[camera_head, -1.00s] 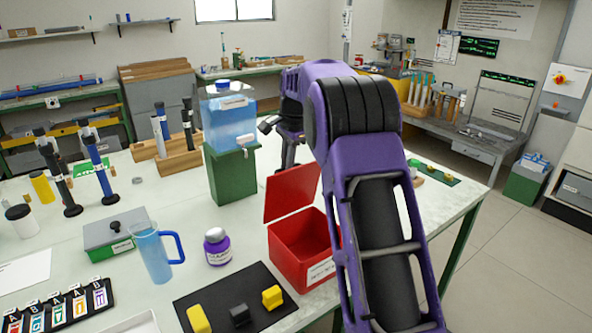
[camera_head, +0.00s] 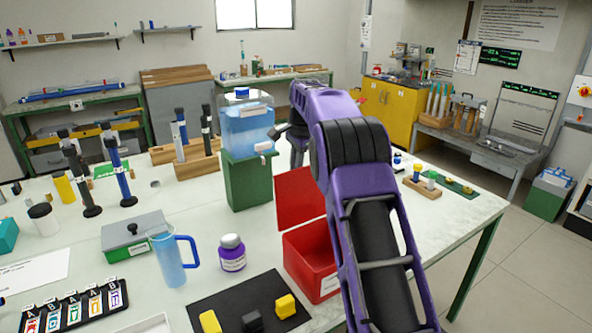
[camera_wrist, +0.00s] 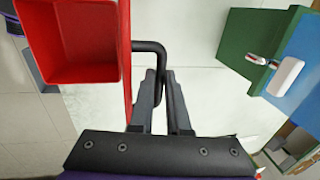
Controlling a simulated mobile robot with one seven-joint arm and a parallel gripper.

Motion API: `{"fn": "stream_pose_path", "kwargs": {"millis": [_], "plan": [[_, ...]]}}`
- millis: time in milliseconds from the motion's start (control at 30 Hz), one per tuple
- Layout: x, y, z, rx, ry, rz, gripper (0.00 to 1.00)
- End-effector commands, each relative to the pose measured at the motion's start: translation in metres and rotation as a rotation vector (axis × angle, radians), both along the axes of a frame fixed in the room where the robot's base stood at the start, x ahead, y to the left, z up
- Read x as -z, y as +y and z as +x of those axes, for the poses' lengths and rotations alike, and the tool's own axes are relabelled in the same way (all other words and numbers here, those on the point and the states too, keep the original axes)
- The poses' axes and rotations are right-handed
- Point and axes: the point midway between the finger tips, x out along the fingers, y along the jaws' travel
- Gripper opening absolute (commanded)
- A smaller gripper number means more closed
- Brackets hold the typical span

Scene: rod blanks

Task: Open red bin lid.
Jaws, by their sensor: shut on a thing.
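The red bin (camera_head: 311,268) stands open on the table in the head view, partly behind my arm. Its red lid (camera_head: 298,198) stands raised, roughly upright, along the bin's back edge. In the wrist view the bin's empty inside (camera_wrist: 88,42) shows at upper left, and the lid (camera_wrist: 125,60) is seen edge-on beside it. A black bent handle (camera_wrist: 152,47) sticks out from the lid. My gripper (camera_wrist: 163,78) is shut on this handle, on the lid's outer side. In the head view the gripper is hidden.
A green stand (camera_head: 248,182) with a blue water tank (camera_head: 247,125) is just behind the lid. A purple-labelled jar (camera_head: 232,254), a blue mug (camera_head: 170,258) and a black mat (camera_head: 215,300) with yellow and black blocks lie left and front of the bin.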

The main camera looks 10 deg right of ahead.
Motion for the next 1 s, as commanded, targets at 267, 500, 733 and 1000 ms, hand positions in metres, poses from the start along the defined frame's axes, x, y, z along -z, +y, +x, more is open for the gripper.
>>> {"fn": "stream_pose_path", "kwargs": {"millis": [267, 500, 733, 1000], "plan": [[-0.003, 0.002, 0.001, -0.002, -0.005, 0.003, 0.45], [-0.004, 0.0, 0.0, -0.001, -0.005, 0.001, 0.45], [-0.034, -0.002, -0.004, -0.001, -0.009, 0.001, 0.45], [-0.092, -0.005, -0.015, -0.001, -0.009, 0.001, 0.45]]}}
